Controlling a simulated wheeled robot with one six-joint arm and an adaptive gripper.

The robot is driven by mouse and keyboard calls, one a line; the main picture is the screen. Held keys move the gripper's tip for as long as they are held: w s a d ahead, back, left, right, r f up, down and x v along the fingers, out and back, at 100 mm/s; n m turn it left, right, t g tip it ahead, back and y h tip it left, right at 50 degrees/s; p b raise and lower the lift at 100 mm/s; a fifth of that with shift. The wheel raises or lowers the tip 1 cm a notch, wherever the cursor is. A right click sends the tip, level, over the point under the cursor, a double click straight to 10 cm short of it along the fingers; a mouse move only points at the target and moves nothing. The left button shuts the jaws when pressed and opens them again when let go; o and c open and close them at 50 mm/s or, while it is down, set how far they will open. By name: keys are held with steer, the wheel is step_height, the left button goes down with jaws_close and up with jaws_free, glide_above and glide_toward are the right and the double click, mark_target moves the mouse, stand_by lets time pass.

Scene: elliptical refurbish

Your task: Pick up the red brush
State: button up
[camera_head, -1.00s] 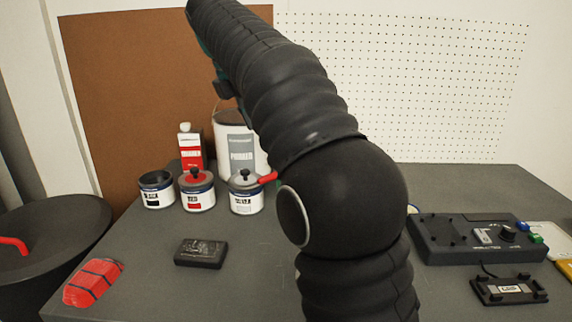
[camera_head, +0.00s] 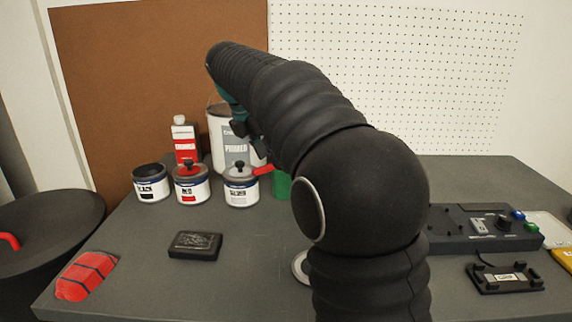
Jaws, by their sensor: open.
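A short red handle (camera_head: 264,170) shows beside the lid of the can labelled silver (camera_head: 241,188), and its right end runs behind my arm. I cannot tell whether this is the red brush, as no bristles show. My gripper (camera_head: 245,130) is mostly hidden behind my forearm. Only a small dark part shows below a teal piece, above and behind the silver can. It is open and apart from the red handle, and I see nothing held in it.
Cans labelled black (camera_head: 152,184) and red (camera_head: 191,185) stand left of the silver one. A red-and-white bottle (camera_head: 185,142) and primer bucket (camera_head: 222,145) stand behind. A red block (camera_head: 86,276) and dark box (camera_head: 195,246) lie in front. A control box (camera_head: 470,230) is right.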

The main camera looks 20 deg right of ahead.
steer(key=shift+x, duration=1.15)
jaws_close()
